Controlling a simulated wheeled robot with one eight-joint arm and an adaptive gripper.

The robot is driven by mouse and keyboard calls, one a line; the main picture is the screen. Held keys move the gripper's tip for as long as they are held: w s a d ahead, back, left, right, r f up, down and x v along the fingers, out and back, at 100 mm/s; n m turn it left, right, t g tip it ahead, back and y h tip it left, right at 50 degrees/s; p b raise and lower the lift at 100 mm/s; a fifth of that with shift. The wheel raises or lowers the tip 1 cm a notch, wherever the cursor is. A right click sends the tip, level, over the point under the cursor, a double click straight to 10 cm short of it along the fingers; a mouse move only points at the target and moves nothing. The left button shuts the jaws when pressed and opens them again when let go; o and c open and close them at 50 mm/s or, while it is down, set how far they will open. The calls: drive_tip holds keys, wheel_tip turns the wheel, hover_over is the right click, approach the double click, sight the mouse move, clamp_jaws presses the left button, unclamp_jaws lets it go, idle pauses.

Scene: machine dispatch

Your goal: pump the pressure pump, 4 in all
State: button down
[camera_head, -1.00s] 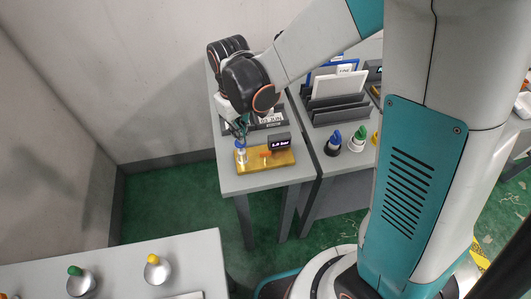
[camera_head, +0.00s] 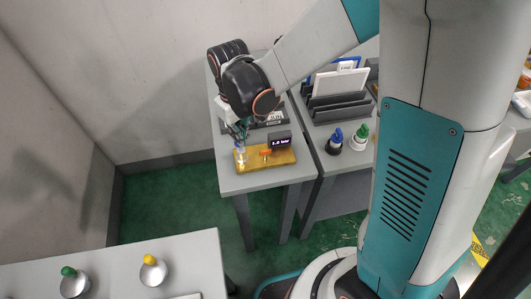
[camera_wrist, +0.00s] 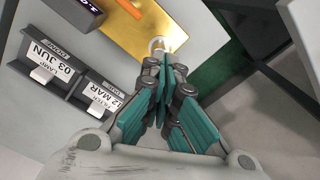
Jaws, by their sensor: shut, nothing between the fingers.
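The pressure pump has a gold base plate (camera_head: 271,158) on the small grey table, with a pale upright cylinder (camera_head: 241,157) at its left end. A blue plunger top shows at the cylinder, partly hidden by my gripper. An orange lever (camera_head: 265,153) and a dark display (camera_head: 281,142) sit on the plate; the display reads in "bar", its digits too small to be sure of. My gripper (camera_head: 240,138) is shut and empty, pointing down right over the cylinder. In the wrist view its closed fingertips (camera_wrist: 164,68) cover most of the cylinder's top (camera_wrist: 160,44).
A tray of date labels (camera_wrist: 58,72) lies behind the pump. On the table to the right are a dark file rack (camera_head: 338,104), a blue-topped bottle (camera_head: 335,141) and a green-topped one (camera_head: 359,138). A nearer table (camera_head: 205,262) holds a green knob (camera_head: 69,272) and a yellow knob (camera_head: 150,260).

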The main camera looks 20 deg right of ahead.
drive_tip(key=shift+f+b, duration=0.95)
drive_tip(key=shift+f, duration=0.25)
drive_tip(key=shift+r, duration=0.25)
drive_tip(key=shift+r+p, duration=1.7)
drive_tip(key=shift+r, duration=0.6)
drive_tip(key=shift+f, duration=0.25)
